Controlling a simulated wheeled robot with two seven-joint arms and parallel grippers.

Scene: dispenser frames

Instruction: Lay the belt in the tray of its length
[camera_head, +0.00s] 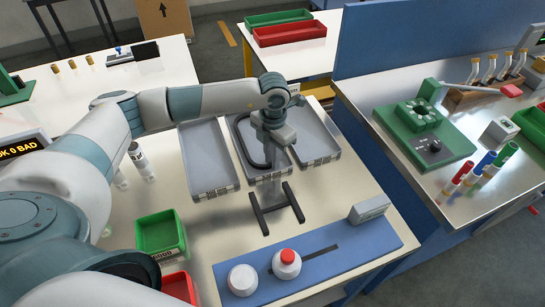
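A black belt (245,150) shows as a dark curve in the middle grey tray (238,158), running down its left side and bending round near the front. Its right part is hidden by my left gripper (278,143). My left gripper is over the middle tray, reached in from the left, beside the belt's curve. Its fingers are too small and overlapped to tell whether they hold the belt. A second grey tray (205,158) lies to the left and a third (320,148) to the right. Each has a barcode label on its front. My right gripper is out of view.
A metal stand with two black bars (262,216) stands in front of the trays. Green (158,252) and red (180,286) bins sit front left. A blue-sided bench (375,150) borders the right.

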